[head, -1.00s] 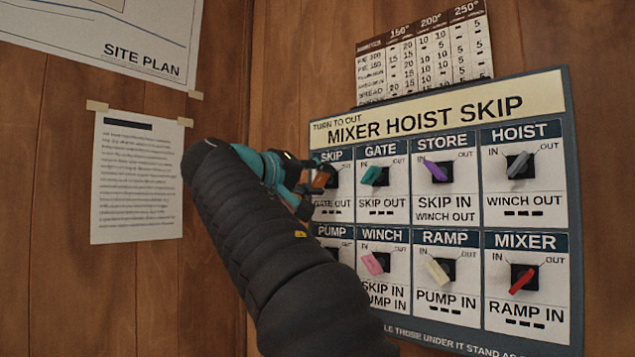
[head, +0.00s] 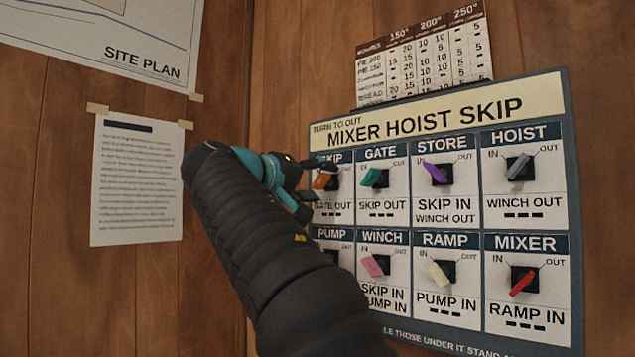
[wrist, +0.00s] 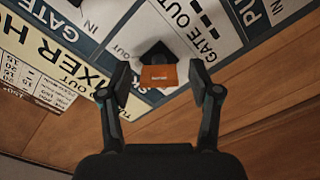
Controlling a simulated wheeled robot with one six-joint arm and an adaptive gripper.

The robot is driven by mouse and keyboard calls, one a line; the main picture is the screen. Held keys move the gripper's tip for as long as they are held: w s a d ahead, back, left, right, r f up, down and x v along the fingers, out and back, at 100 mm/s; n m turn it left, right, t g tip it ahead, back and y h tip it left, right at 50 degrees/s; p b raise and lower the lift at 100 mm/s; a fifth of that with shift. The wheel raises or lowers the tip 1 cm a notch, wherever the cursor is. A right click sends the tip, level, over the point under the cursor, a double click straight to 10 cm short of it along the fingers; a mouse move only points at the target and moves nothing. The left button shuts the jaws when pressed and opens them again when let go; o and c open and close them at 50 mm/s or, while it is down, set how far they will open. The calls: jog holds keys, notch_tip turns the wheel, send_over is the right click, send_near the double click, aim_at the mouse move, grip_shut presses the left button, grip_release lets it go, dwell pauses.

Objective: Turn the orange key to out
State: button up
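The orange key (head: 323,180) is on the SKIP switch at the top left of the panel (head: 402,130). Its IN and OUT marks are hidden behind my gripper in the head view, so I cannot tell which it points to. In the wrist view the orange key (wrist: 158,77) stands out from its black switch base, between my two fingers. My gripper (wrist: 158,88) is open, with a gap on each side of the key. In the head view my gripper (head: 302,184) is just left of the key, close to the panel.
Beside it are the teal GATE key (head: 374,177), the purple STORE key (head: 435,173) and the grey HOIST key (head: 518,166). Below are the pink WINCH (head: 372,266), cream RAMP (head: 438,273) and red MIXER (head: 522,283) keys. My arm hides the PUMP key. Papers hang on the wooden walls.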

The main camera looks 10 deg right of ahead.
jog(key=v, duration=1.2)
dwell(0.3)
